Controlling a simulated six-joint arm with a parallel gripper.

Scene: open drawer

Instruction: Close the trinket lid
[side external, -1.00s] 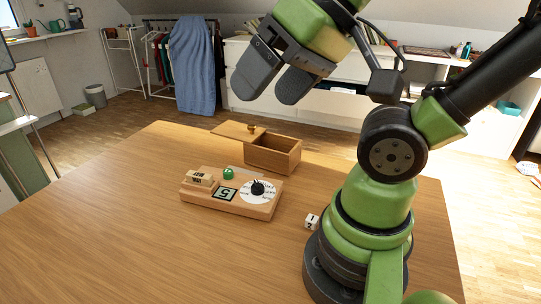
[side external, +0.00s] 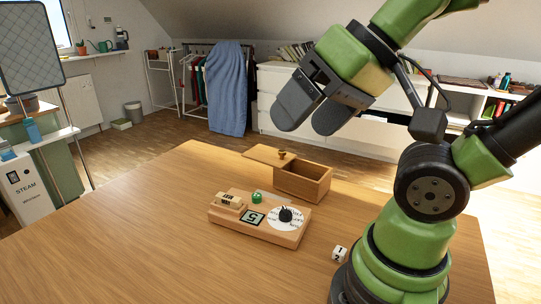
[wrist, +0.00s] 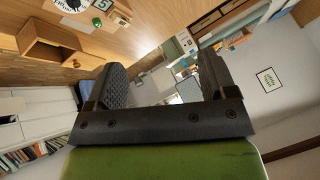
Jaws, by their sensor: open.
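The trinket box (side external: 303,186) is a small open-topped wooden box on the table. Its flat wooden lid (side external: 262,154) with a brass knob (side external: 282,154) sticks out to the left of the box at rim height, leaving the box open. The box also shows at the upper left of the wrist view (wrist: 40,47). My gripper (side external: 298,118) is open and empty, high above the table and apart from the lid. Its two dark fingers show spread in the wrist view (wrist: 165,76).
A wooden board (side external: 258,231) with a dial, a number tile, a small block and a green piece lies in front of the box. A white die (side external: 339,254) sits near my base. The table's left part (side external: 130,230) is clear.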

